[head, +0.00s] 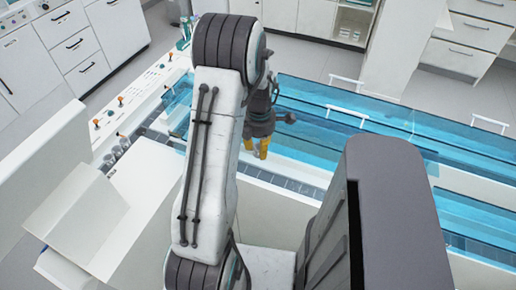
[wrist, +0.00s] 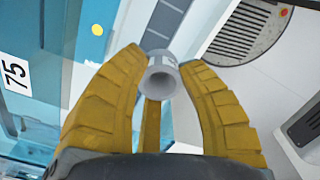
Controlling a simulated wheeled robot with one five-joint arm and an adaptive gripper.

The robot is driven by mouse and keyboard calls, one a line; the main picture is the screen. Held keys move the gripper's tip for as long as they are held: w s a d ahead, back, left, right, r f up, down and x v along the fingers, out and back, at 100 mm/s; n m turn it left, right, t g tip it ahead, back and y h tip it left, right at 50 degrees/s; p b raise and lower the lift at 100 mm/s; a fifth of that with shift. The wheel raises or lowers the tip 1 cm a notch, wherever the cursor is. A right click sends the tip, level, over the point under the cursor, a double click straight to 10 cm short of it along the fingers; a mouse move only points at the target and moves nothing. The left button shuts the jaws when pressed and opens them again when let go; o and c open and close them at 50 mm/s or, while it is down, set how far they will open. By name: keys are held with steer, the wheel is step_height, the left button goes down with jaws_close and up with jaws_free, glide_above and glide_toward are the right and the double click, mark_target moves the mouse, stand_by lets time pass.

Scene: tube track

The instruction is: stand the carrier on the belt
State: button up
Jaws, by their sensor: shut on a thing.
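My gripper (head: 257,152) has yellow fingers, which point down beside the track in the head view. In the wrist view its fingers are shut around the carrier (wrist: 162,80), a small grey-white hollow cylinder with a collar, seen open end on. The carrier cannot be made out in the head view. The belt (head: 287,183) is a dark segmented strip between white rails, below and to the right of my gripper. It also shows in the wrist view (wrist: 168,17), beyond the carrier. The gap between carrier and belt cannot be judged.
Blue transparent covers (head: 330,112) run along the track's far side. A white panel with orange-topped knobs (head: 121,101) and a white tilted tray (head: 80,215) are at the left.

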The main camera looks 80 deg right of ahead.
steer(key=shift+d+f, duration=0.1)
steer(key=shift+f, duration=0.15)
steer(key=b, duration=0.5)
glide_above(259, 175)
steer(key=shift+f, duration=3.5)
steer(key=shift+f+b, duration=1.4)
steer(key=shift+f, duration=0.05)
steer(key=shift+f+b, duration=0.65)
steer(key=shift+b, duration=0.1)
steer(key=o, duration=0.9)
step_height(259, 175, up, 12)
